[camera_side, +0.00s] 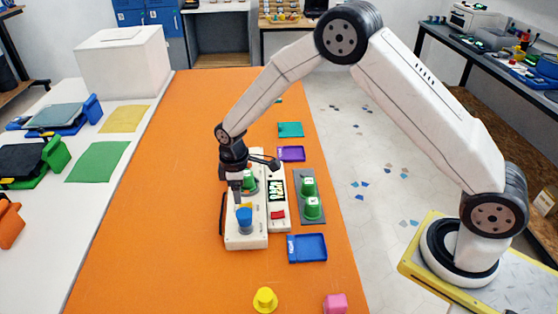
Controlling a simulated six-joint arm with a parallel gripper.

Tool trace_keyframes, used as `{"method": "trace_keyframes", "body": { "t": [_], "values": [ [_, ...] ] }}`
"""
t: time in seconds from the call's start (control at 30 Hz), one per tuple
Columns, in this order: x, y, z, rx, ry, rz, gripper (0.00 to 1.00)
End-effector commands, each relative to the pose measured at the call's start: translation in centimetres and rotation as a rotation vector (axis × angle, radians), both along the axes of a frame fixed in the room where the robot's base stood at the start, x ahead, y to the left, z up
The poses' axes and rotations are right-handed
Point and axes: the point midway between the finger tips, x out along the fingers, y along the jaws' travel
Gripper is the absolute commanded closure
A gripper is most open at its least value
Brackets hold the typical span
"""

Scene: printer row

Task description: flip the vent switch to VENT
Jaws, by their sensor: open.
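A white device (262,236) lies on the orange table, with a blue round piece (244,218) near its front end and a green piece (249,182) farther back. A narrow panel along its right side carries a dark display (278,191) and a small red switch-like part (278,215). I cannot read a VENT label or tell which way the red part is set.
A grey holder (313,221) with green pieces stands right of the device. Blue (307,249), purple (291,154) and teal (290,130) trays lie nearby. A yellow piece (265,300) and pink cube (335,304) are in front. The orange table's left side (150,200) is clear.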

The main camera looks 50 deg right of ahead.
Motion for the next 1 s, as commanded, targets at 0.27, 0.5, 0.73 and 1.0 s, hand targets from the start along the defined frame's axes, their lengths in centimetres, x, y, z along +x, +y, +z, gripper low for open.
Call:
{"method": "trace_keyframes", "body": {
  "t": [0.27,0.5,0.73,1.0],
  "values": [
    [0.0,0.0,-3.3,-0.001,0.001,-0.001,0.29],
    [0.0,0.0,-4.8,-0.001,-0.001,-0.001,0.29],
    [0.0,0.0,-5.0,0.0,-0.001,-0.001,0.29],
    [0.0,0.0,-4.9,0.0,-0.001,-0.001,0.87]
  ]
}}
